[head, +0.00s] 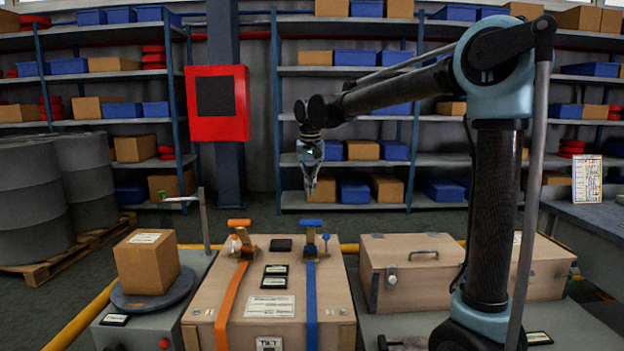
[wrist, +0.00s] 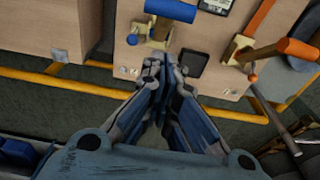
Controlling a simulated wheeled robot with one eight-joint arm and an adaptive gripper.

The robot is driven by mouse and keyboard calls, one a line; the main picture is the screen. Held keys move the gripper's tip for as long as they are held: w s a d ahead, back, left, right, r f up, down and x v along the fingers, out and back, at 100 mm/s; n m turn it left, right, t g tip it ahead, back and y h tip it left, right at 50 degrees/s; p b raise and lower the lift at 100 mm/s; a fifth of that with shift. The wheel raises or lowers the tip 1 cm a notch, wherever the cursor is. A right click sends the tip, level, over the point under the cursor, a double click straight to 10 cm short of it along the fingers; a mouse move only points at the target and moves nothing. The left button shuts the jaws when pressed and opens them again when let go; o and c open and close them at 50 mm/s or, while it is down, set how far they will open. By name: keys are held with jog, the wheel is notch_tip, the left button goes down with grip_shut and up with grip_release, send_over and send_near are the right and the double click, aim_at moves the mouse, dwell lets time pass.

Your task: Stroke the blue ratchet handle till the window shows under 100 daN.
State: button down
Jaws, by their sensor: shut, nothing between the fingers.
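The blue ratchet handle (head: 311,222) stands on top of a wooden crate (head: 230,300), above a blue strap (head: 311,300) that runs over the crate's front. The handle also shows at the top of the wrist view (wrist: 172,10), with its brass-coloured ratchet body below it. My gripper (head: 311,190) hangs above the blue ratchet, pointing down, apart from it. In the wrist view my gripper's fingers (wrist: 164,72) are shut and empty, beside the ratchet. Small dark label-like windows (head: 275,270) lie on the crate between the straps; their figures are too small to read.
An orange ratchet handle (head: 239,222) with an orange strap stands left of the blue one. A thin upright post (head: 203,220) is near it. A cardboard box (head: 147,262) sits on a round plate at left. A second wooden case (head: 410,275) stands at right.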

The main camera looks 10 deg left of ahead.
jog(key=shift+s+d+f, duration=0.1)
jog(key=shift+s+f, duration=0.25)
jog(key=shift+f, duration=0.75)
jog(key=shift+s+d+f, duration=0.1)
jog(key=shift+s+f, duration=0.25)
jog(key=shift+f, duration=0.8)
jog(key=shift+s+d+f, duration=0.1)
jog(key=shift+s+f, duration=0.25)
jog(key=shift+f, duration=0.75)
jog(key=shift+s+d, duration=0.1)
jog(key=shift+s, duration=0.05)
jog(key=shift+s+f+t, duration=0.2)
jog(key=shift+s+t, duration=0.1)
